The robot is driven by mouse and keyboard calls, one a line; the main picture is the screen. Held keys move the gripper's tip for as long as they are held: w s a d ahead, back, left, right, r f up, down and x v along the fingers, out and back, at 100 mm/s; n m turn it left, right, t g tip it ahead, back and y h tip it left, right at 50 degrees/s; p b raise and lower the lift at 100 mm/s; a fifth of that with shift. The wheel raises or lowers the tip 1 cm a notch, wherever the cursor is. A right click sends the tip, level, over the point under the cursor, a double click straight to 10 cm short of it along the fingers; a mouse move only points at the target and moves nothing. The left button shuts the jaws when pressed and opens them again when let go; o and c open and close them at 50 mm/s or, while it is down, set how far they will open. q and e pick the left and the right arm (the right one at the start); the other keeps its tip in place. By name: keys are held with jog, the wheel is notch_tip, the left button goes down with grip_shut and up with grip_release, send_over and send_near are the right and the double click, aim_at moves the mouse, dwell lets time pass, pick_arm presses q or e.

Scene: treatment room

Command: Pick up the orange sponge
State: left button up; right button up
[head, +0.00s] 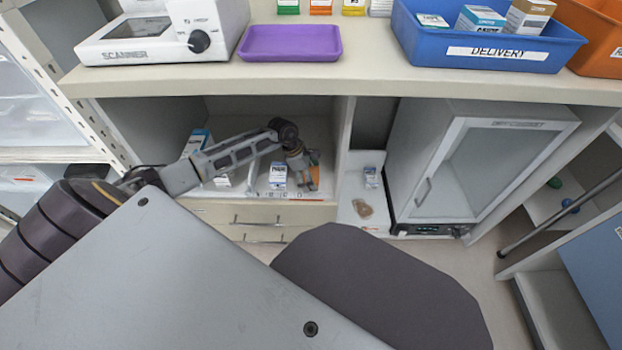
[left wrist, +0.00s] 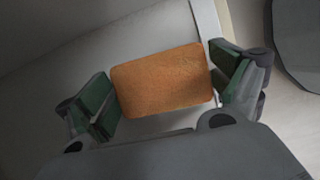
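The orange sponge (left wrist: 162,82) is a plain rounded block, lying between the two fingers of my left gripper (left wrist: 162,88) in the left wrist view. The green-padded fingers are wide apart, one close to each short end of the sponge. I cannot tell whether the pads touch it. In the head view my left gripper (head: 303,178) reaches down into the open compartment under the counter. A small orange patch, probably the sponge, shows beside its fingers; the rest is hidden. My right gripper is in neither view.
Small boxes (head: 278,174) stand near the gripper in the compartment. A divider (head: 341,135) rises to its right, with a glass-door cabinet (head: 480,165) beyond. Above, the counter (head: 350,78) bears a purple tray (head: 290,42), a scanner (head: 150,45) and a blue delivery bin (head: 490,48).

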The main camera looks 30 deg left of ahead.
pick_arm(q)
jog(key=shift+c, duration=1)
jog(key=shift+r, duration=0.15)
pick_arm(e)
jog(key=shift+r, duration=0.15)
pick_arm(q)
notch_tip(320, 180, up, 9)
jog(key=p, duration=0.4)
jog(key=shift+r, duration=0.35)
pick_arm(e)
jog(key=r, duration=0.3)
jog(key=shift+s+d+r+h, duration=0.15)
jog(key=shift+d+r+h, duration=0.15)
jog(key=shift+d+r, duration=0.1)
